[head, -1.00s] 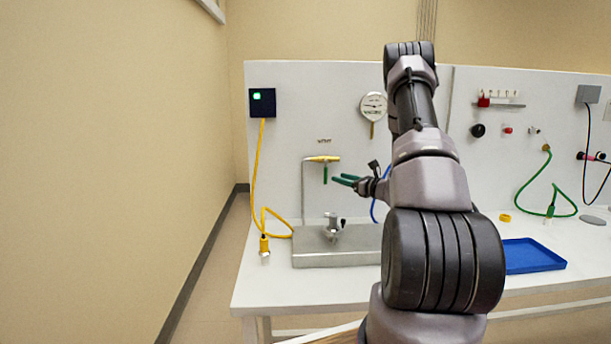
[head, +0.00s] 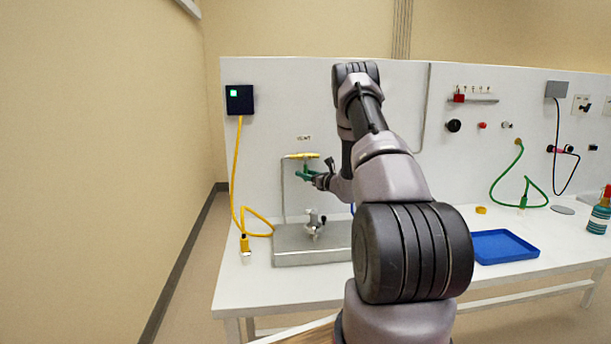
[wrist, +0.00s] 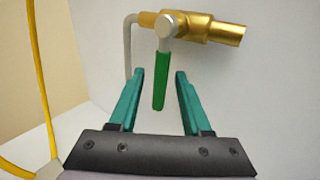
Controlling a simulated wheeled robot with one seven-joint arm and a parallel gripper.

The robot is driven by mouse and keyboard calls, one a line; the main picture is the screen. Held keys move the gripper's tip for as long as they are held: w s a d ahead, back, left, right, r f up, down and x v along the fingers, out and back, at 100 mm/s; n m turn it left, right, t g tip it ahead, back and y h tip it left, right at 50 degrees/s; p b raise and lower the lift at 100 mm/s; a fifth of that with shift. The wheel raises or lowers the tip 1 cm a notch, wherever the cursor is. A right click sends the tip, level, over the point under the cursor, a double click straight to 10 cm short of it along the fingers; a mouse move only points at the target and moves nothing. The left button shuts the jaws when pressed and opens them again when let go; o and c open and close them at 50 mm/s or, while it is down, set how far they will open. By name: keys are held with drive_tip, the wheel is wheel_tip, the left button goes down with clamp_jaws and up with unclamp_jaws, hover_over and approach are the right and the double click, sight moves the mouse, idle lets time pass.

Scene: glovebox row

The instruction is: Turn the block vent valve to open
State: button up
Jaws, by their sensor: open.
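The vent valve is a brass body (wrist: 200,28) on a grey pipe against the white back panel; it also shows in the head view (head: 303,156). Its green lever (wrist: 160,95) hangs down from a silver hub, across the line of the brass body. My gripper (wrist: 160,74) is open, with its teal fingers on either side of the lever in the wrist view. The lever looks nearer the right finger, and I see no clear contact. In the head view my gripper (head: 304,173) overlaps the lever just under the brass body, hiding most of it.
A steel block (head: 290,258) with a small fitting (head: 314,224) stands on the bench below the valve. A yellow cable (head: 237,180) hangs at the left from a black box (head: 239,99). A blue tray (head: 505,247) lies to the right of my arm.

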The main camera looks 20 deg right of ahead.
drive_tip(key=shift+c, duration=0.2)
clamp_jaws()
idle(1.3)
